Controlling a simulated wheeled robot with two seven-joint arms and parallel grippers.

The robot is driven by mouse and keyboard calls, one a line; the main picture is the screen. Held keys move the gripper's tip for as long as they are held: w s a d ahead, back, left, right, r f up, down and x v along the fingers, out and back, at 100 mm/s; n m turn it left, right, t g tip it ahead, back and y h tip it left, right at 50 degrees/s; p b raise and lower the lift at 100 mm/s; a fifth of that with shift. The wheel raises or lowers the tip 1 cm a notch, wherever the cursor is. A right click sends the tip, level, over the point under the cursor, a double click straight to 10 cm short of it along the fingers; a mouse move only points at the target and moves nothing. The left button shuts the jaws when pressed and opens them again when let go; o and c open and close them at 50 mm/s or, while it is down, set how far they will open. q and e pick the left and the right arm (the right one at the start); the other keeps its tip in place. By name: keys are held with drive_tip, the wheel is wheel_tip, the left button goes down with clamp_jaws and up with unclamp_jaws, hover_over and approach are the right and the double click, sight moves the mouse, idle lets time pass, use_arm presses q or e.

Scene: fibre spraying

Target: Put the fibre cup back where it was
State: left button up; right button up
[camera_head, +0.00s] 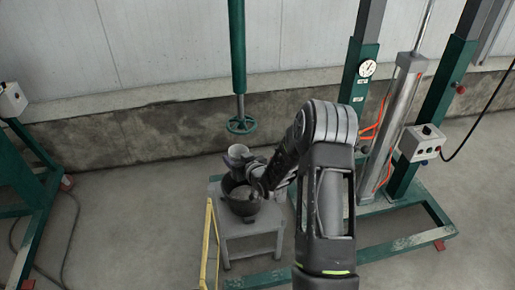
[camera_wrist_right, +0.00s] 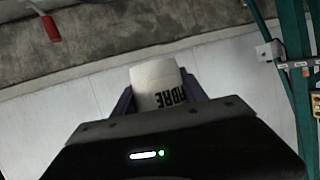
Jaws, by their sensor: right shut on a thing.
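The fibre cup (camera_wrist_right: 158,84) is a white cylinder with dark lettering that reads partly as "FIBRE". In the right wrist view it sits between the fingers of my right gripper (camera_wrist_right: 160,98), which is shut on it. In the head view the cup (camera_head: 238,153) shows light grey above the back of a dark bucket (camera_head: 241,207) on a small grey table (camera_head: 250,245). My right gripper (camera_head: 256,168) reaches it from the right. I cannot tell whether the cup touches the bucket or table. My left gripper is not in view.
A green post with a flanged end (camera_head: 240,124) hangs above the table. A yellow frame (camera_head: 209,245) stands at the table's left front. A green machine frame (camera_head: 405,245) with a control box (camera_head: 421,143) is at right; another green frame (camera_head: 28,225) is at left. Open floor lies between.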

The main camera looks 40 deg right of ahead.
drive_tip(key=s+a+r+n+y, duration=0.1)
drive_tip(key=a+r, duration=0.2)
drive_tip(key=a, duration=1)
drive_tip(key=a+r+n+y, duration=0.1)
drive_tip(key=a+r, duration=0.2)
drive_tip(key=a, duration=1)
drive_tip(key=shift+s+a+r+n+y, duration=0.15)
drive_tip(key=shift+s+a+n+y, duration=0.15)
drive_tip(key=shift+s+y, duration=0.1)
